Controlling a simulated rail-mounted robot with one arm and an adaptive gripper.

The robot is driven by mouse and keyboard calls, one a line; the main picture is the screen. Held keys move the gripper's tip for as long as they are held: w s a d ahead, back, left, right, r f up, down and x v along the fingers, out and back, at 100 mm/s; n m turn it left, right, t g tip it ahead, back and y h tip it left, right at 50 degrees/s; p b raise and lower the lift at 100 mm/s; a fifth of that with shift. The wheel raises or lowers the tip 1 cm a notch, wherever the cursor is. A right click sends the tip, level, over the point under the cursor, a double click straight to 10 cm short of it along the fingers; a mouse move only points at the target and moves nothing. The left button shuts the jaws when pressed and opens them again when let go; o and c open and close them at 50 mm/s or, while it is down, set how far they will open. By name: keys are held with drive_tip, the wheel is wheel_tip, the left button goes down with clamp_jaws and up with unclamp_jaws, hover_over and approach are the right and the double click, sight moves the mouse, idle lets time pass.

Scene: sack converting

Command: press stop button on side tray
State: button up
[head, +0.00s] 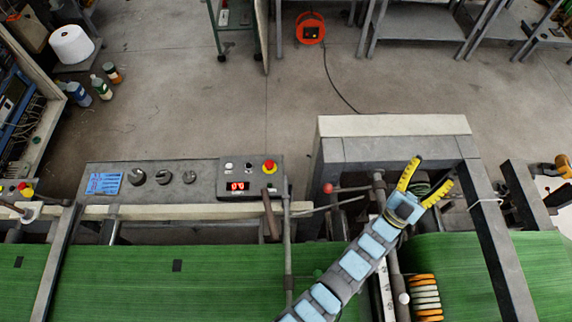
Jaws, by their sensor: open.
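The red stop button (269,166) with a yellow collar sits on a grey control box (225,178) at the right end of the side tray (207,182). The box also has a red-lit display (237,186), a white button (228,166) and a dark button. My gripper (433,172) has two yellow fingers spread apart, with nothing between them. It is well to the right of the button, over the grey machine frame, and does not touch the button.
A lever (271,215) and an upright post (287,240) stand just below the box. A red-knobbed rod (328,188) lies between box and gripper. Green sack material (170,285) runs along the front. Another red button (26,188) is at far left.

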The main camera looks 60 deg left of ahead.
drive_tip(key=w+a+f+g+b, duration=0.3)
drive_tip(key=w+a, duration=0.5)
drive_tip(key=w, duration=0.2)
drive_tip(key=w+a+f+g+b, duration=0.2)
drive_tip(key=w+a+g, duration=0.1)
drive_tip(key=w+a, duration=0.6)
drive_tip(key=w+a+f+m+g+b, duration=0.15)
drive_tip(key=a+g, duration=0.25)
drive_tip(key=a, duration=0.5)
drive_tip(key=w+a+f+g+b, duration=0.3)
drive_tip(key=a, duration=0.5)
drive_tip(key=s+a+f+g+h+b, duration=0.1)
drive_tip(key=s+a+f+g+h, duration=0.1)
drive_tip(key=s+a+f+g, duration=0.4)
drive_tip(key=n+g+h, duration=0.4)
drive_tip(key=g+h, duration=0.1)
drive_tip(key=g, duration=0.2)
approach(269, 163)
drive_tip(key=shift+w+f+m, duration=0.2)
drive_tip(key=shift+f+m, duration=0.05)
drive_tip(key=shift+f, duration=1.55)
drive_tip(key=shift+w+f, duration=0.1)
drive_tip(key=shift+f, duration=0.4)
drive_tip(key=shift+f+b, duration=0.8)
drive_tip(key=shift+f, duration=1.6)
